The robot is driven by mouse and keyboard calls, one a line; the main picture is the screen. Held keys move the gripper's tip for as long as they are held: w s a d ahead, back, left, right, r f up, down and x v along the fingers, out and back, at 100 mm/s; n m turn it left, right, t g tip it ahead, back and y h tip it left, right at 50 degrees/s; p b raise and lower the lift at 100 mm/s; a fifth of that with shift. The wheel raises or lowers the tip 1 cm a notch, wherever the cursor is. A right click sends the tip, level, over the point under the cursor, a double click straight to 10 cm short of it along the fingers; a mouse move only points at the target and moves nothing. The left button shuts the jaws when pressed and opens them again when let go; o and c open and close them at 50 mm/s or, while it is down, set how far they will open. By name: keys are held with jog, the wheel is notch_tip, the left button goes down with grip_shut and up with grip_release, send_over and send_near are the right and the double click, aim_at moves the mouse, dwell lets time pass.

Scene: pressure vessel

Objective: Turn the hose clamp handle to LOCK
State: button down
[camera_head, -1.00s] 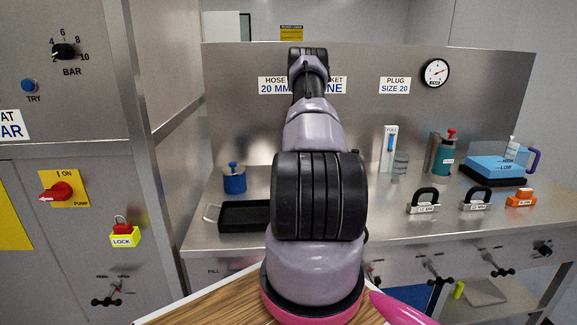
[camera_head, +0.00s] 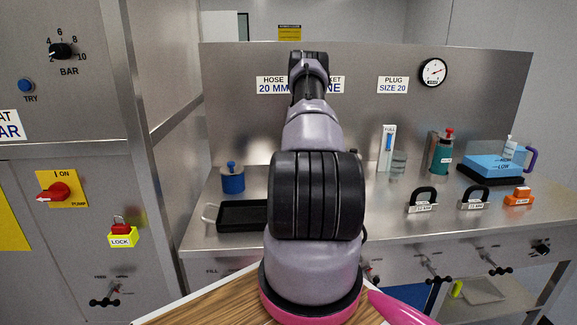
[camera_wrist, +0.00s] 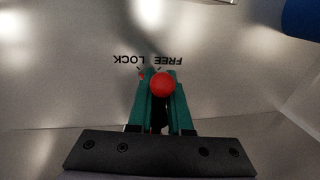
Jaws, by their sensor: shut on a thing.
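In the wrist view, the red ball knob (camera_wrist: 162,84) of the clamp handle sits between the tips of my teal gripper fingers (camera_wrist: 159,80). My gripper is shut on the knob. The upside-down words LOCK (camera_wrist: 130,60) and FREE (camera_wrist: 168,61) are on the metal panel just beyond it, LOCK to the left and FREE to the right. The knob lies below FREE. A small red part (camera_wrist: 142,74) shows beside the left finger. The rest of the handle is hidden by my fingers. In the head view, my arm hides the gripper and this handle.
A steel bench (camera_head: 420,228) carries a black tray (camera_head: 243,217), a blue pot (camera_head: 233,178) and two black-handled blocks (camera_head: 423,202). Several black handles (camera_head: 430,268) line its front. A cabinet with a red pump switch (camera_head: 53,192) stands on the left.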

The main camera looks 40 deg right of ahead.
jog(key=c, duration=0.8)
grip_release()
jog(key=shift+c, duration=0.2)
notch_tip(320, 180, up, 11)
jog(key=s+d, duration=0.1)
jog(key=d, duration=0.1)
jog(key=shift+f, duration=0.2)
jog(key=shift+a, duration=0.1)
